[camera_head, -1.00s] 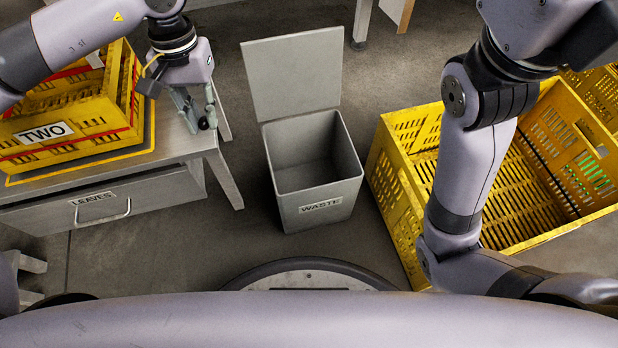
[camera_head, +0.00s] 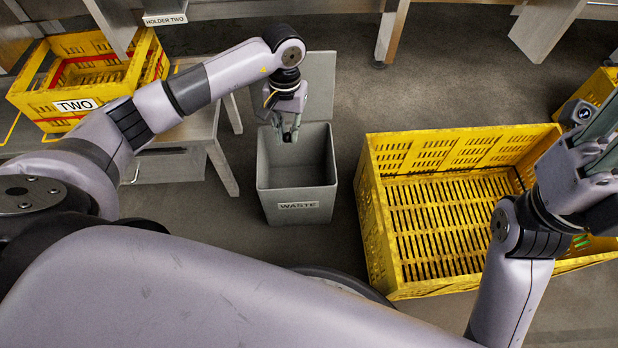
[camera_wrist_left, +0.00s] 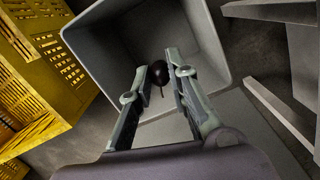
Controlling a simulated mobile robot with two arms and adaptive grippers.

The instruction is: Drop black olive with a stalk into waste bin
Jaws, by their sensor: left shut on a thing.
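My left gripper (camera_head: 289,133) points down over the open mouth of the grey waste bin (camera_head: 297,212), labelled WASTE. In the left wrist view, the fingers of the left gripper (camera_wrist_left: 167,72) are shut on a dark round olive (camera_wrist_left: 158,71) at their tips. A thin stalk hangs from the olive. Behind it is the hollow inside of the waste bin (camera_wrist_left: 122,42). The bin's lid (camera_head: 320,92) stands open at the back. My right gripper (camera_head: 592,140) is at the right edge over the big yellow crate; its fingertips do not show clearly.
The big yellow crate (camera_head: 372,225) on the floor, right of the bin, looks empty. A smaller yellow crate (camera_head: 28,98) labelled TWO stands on a table (camera_head: 205,128) at the left. Bare floor (camera_head: 350,105) lies between bin and big crate.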

